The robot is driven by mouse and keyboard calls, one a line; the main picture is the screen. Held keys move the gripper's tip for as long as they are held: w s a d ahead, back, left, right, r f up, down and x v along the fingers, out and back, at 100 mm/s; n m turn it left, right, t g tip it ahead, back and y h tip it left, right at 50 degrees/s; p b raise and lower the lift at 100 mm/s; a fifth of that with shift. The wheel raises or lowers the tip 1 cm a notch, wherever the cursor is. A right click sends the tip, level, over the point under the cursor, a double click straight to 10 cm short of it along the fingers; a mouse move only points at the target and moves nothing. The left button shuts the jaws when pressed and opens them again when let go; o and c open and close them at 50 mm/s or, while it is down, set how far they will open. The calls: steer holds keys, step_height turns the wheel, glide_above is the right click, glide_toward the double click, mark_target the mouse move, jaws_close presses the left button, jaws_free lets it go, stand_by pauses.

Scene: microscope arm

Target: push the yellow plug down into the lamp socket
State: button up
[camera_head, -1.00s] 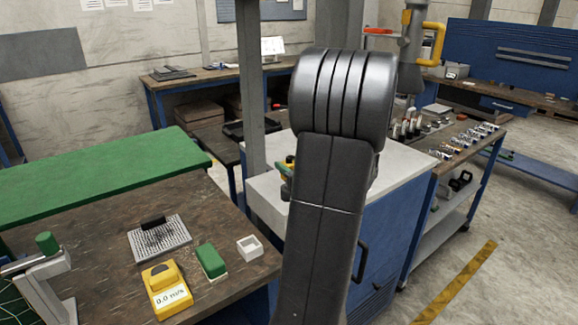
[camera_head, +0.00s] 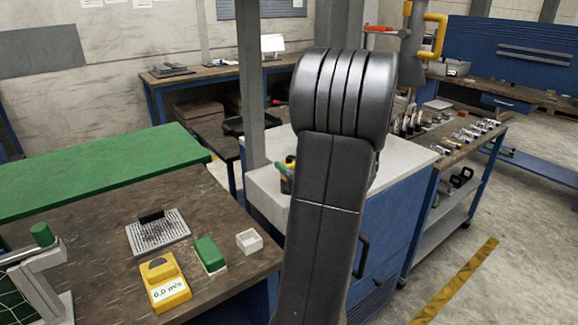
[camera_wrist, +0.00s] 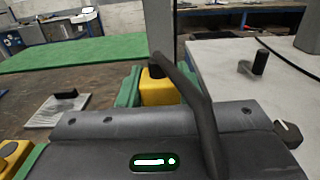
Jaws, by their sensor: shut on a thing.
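The yellow plug (camera_wrist: 158,90), with a dark top, shows in the wrist view just beyond the dark body of my gripper. My gripper (camera_wrist: 146,82) is shut on it, with green finger parts beside it. In the head view, my black arm hides most of the gripper; only a bit of green and yellow (camera_head: 287,178) shows at its left edge, over the white cabinet top. I cannot make out the lamp socket for certain. A small dark upright piece on a grey base (camera_wrist: 256,64) stands on the white top in the wrist view.
The wooden table holds a perforated plate (camera_head: 172,238), yellow meter (camera_head: 165,285), green block (camera_head: 209,254) and white box (camera_head: 249,241). A grey post (camera_head: 250,85) rises behind the white cabinet top (camera_head: 268,195). A dark cable (camera_wrist: 288,60) crosses the white top.

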steer(key=o, duration=1.1)
steer(key=b+v, duration=0.1)
steer(key=v, duration=1.2)
steer(key=shift+s+d+b, duration=0.25)
steer(key=shift+s+b, duration=0.05)
steer(key=shift+s, duration=0.05)
steer(key=p+x, duration=0.1)
steer(key=x, duration=1.3)
steer(key=shift+p, duration=0.4)
steer(key=shift+r, duration=0.15)
steer(key=shift+s+d, duration=0.1)
steer(key=shift+s, duration=0.05)
